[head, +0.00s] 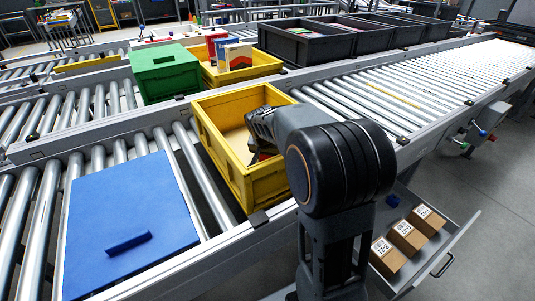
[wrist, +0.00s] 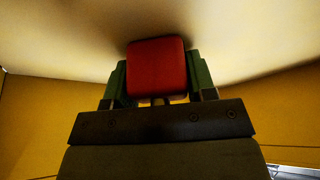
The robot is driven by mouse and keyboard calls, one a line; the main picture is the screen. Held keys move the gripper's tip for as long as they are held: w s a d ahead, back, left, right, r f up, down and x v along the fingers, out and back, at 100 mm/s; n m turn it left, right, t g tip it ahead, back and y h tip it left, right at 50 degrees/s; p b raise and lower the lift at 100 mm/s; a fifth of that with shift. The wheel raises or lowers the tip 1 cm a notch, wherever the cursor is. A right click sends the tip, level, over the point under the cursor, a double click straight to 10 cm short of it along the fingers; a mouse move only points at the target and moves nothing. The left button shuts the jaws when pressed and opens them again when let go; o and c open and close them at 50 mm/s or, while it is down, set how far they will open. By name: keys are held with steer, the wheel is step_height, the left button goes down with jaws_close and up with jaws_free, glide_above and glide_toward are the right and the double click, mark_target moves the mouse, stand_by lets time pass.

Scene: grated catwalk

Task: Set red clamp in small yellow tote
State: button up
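The small yellow tote (head: 262,186) sits on the roller conveyor in the middle of the head view. My gripper (head: 261,151) reaches down inside it, partly hidden by my arm. I cannot tell whether the clamp touches the floor.
A blue board (head: 120,220) with a blue bar (head: 128,243) lies left of the tote. Behind stand a green box (head: 163,72) and another yellow tote (head: 245,73) with goods. Black crates (head: 305,47) stand further back. An open drawer (head: 425,255) with cardboard boxes is at lower right.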

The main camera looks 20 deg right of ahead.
steer(key=o, duration=0.4)
steer(key=shift+a+r, duration=0.1)
steer(key=shift+r, duration=0.45)
steer(key=p+v, duration=0.2)
steer(key=v, duration=0.4)
steer(key=shift+s+r, duration=0.2)
steer(key=shift+r, duration=0.15)
steer(key=shift+a, duration=0.1)
